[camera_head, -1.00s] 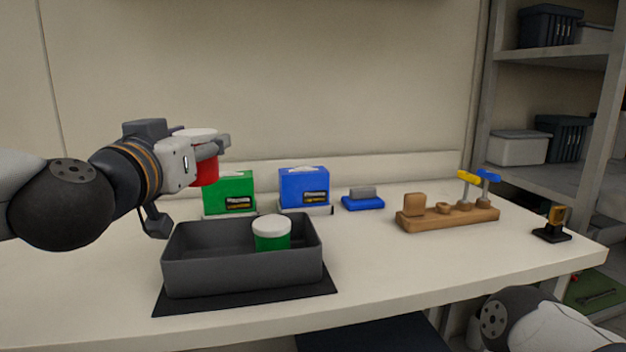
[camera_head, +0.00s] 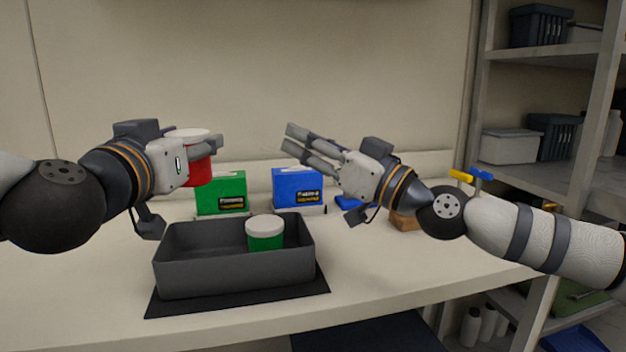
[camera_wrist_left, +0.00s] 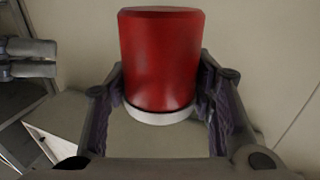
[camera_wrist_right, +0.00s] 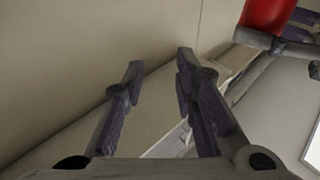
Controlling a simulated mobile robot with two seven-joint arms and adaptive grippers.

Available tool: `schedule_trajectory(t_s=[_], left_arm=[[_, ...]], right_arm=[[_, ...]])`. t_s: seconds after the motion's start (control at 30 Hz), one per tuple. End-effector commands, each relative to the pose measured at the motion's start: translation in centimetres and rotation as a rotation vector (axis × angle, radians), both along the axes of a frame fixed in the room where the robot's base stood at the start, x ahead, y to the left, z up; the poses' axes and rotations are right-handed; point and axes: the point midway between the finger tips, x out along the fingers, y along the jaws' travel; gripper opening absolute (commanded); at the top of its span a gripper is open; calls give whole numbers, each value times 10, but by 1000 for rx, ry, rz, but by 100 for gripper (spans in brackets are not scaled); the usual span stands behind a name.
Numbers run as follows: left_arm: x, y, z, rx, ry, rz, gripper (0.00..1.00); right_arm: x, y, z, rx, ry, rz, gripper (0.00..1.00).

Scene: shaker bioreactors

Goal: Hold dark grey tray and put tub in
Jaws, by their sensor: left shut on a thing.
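The dark grey tray (camera_head: 213,276) stands on a black mat (camera_head: 300,287) at the front left of the table. A green tub with a white lid (camera_head: 265,236) stands inside it, toward the right end. My left gripper (camera_head: 206,145) is shut on a red tub (camera_head: 200,169) with a white lid and holds it above the back of the tray. The red tub (camera_wrist_left: 161,60) fills the space between the fingers in the left wrist view. My right gripper (camera_head: 302,147) is raised above the blue box, open and empty; its parted fingers show in the right wrist view (camera_wrist_right: 158,85).
A green box (camera_head: 221,190) and a blue box (camera_head: 297,186) stand behind the tray near the wall. My right arm partly hides a blue item (camera_head: 345,202) and a wooden block holder (camera_head: 404,221). Shelves (camera_head: 560,55) stand at the right.

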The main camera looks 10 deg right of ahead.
Motion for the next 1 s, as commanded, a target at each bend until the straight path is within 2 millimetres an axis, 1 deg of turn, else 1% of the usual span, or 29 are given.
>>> schedule_trajectory(t_s=[0.03,0.07,0.1,0.13,0.2,0.27,0.33,0.4,0.47,0.57,0.6,0.67,0.7,0.77,0.8,0.9,1.0], left_arm=[[0,0,1,0,-1,0,14],[0,0,1,0,-1,0,14],[0,0,1,0,-1,0,14],[0,0,1,0,-1,0,14],[0,0,1,0,-1,0,14],[0,0,1,0,-1,0,14],[0,0,1,0,-1,0,14],[0,0,1,0,-1,0,14],[0,0,1,0,-1,0,14],[0,0,1,0,-1,0,14],[0,0,1,0,-1,0,14],[0,0,1,0,-1,0,14],[0,0,1,0,-1,0,14],[0,0,1,0,-1,0,14],[0,0,1,0,-1,0,14],[0,0,1,0,-1,0,14],[0,0,1,0,-1,0,14]], right_arm=[[18,-24,25,67,19,-52,27],[29,-34,39,120,34,-85,27],[40,-40,50,172,56,-127,27],[49,-43,57,202,74,-162,27],[67,-49,63,251,132,-255,27],[81,-53,61,266,200,-342,27],[93,-57,53,255,297,-447,27],[100,-58,39,213,413,-543,27],[99,-57,24,154,525,-616,27],[85,-51,-2,17,726,-705,27],[75,-47,-11,-51,810,-724,27],[55,-40,-24,-156,934,-736,27],[40,-34,-30,-227,1013,-731,27],[16,-25,-37,-326,1119,-707,27],[1,-19,-40,-385,1179,-684,27],[-31,-7,-43,-500,1293,-618,27],[-50,2,-43,-565,1353,-566,27]])
